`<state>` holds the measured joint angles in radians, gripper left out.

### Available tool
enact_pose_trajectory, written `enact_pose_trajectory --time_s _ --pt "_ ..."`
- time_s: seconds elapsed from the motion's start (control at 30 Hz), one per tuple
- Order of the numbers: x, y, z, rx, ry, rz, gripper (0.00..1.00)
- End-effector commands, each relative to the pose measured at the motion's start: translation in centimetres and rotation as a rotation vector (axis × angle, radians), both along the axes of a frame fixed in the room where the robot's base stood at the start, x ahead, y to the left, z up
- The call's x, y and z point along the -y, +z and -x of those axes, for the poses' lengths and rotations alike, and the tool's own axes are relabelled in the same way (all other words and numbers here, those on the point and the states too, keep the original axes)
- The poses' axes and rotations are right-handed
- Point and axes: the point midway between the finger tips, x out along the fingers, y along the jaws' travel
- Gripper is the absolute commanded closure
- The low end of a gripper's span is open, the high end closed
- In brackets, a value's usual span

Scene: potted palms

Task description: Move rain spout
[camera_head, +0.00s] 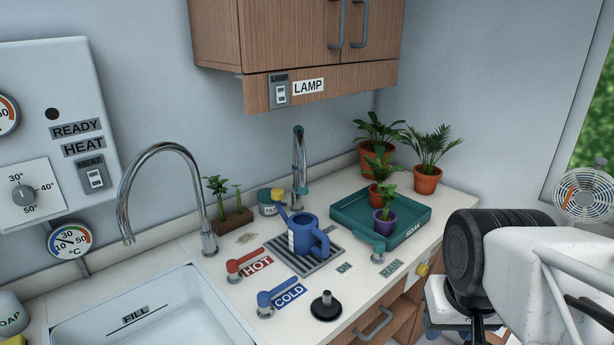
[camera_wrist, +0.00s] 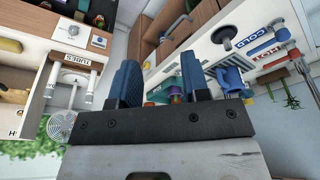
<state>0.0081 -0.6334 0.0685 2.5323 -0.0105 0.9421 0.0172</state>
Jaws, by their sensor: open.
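The rain spout (camera_head: 299,165) is a slim upright teal and chrome pipe at the back of the counter, behind the drain grille and left of the teal tray. My gripper (camera_wrist: 160,82) shows two blue fingers in the wrist view, spread apart with nothing held. My arm is at the right of the head view, well away from the spout; the fingers are hidden there. I cannot make out the spout clearly in the wrist view.
A blue watering can (camera_head: 308,236) stands on the drain grille (camera_head: 322,262) in front of the spout. Potted plants stand in and behind the teal tray (camera_head: 350,226). A tall chrome faucet (camera_head: 122,205) arches over the sink (camera_head: 150,322). Red and blue levers stand at the front. A wall cabinet (camera_head: 290,35) hangs above.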

Motion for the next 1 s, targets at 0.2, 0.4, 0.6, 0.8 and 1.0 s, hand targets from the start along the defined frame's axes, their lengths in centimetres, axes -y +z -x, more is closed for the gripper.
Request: enact_pose_trajectory --time_s 0.2,0.4,0.6,0.8,1.0 --pt "0.0 0.0 0.0 0.000 0.000 0.000 0.57" --pt "0.0 0.0 0.0 0.000 0.000 0.000 0.57" --pt "0.0 0.0 -0.3 0.008 0.001 0.002 0.48" --pt "0.0 0.1 -3.1 0.072 0.007 0.020 0.48" --pt "-0.3 0.2 -9.4 0.219 0.031 0.048 0.48"
